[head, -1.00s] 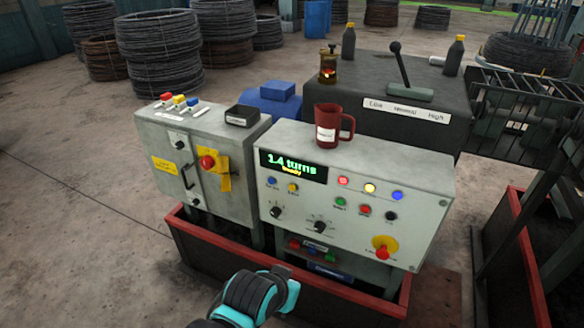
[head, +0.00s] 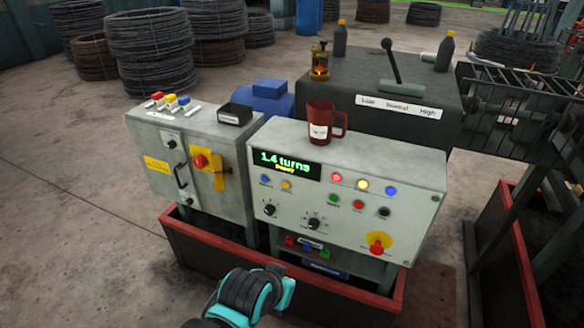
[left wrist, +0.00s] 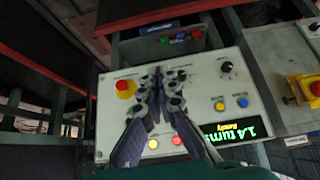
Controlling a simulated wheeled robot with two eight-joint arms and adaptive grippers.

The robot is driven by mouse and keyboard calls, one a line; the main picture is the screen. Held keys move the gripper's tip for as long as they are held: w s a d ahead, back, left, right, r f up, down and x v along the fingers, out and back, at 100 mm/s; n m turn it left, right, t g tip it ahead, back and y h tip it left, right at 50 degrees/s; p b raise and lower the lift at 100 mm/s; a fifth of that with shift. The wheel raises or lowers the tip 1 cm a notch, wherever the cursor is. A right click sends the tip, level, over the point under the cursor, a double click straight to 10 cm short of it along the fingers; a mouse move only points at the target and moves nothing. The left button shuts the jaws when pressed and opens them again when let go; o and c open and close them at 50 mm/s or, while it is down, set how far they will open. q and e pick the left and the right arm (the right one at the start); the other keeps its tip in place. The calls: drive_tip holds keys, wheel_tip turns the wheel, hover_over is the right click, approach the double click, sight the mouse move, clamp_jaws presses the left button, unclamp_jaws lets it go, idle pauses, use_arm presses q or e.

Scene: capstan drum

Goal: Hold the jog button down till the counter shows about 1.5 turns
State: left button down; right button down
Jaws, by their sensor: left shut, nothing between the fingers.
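The grey control panel (head: 350,230) has a dark display (head: 287,165) reading "1.4 turns" in green, with a small yellow word below. The display shows upside down in the left wrist view (left wrist: 236,131). Blue (head: 265,179) and yellow (head: 286,184) buttons sit under it; green (head: 334,200), red (head: 358,204) and black (head: 384,212) ones are further right. Labels are too small to read, so I cannot tell which is the jog button. My left gripper (left wrist: 165,76) is shut and empty before the panel, hiding part of the button area. My right gripper is not in view.
A red emergency knob on yellow (head: 378,242) is at the panel's lower right. A red mug (head: 321,124) stands on top of the panel. A grey cabinet (head: 190,160) stands left, and a red-edged trough (head: 215,243) runs below. A lever (head: 391,60) stands behind.

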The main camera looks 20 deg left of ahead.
sight(384, 213)
use_arm(q)
drive_tip(key=w+d+f+m+t+h+p, duration=0.1)
drive_tip(key=w+d+m+h+p, duration=0.1)
drive_tip(key=w+d, duration=0.6)
drive_tip(key=w+d+f+m+t+h+p, duration=0.1)
drive_tip(key=w+d+f+m+h+p, duration=0.1)
drive_tip(key=w+d, duration=0.7)
drive_tip(key=shift+w+d+f+m+h+p, duration=0.15)
drive_tip(key=shift+w+m+h+p, duration=0.8)
drive_tip(key=shift+w, duration=1.75)
drive_tip(key=w, duration=0.8)
drive_tip(key=shift+w, duration=0.4)
drive_tip(key=shift+w, duration=0.45)
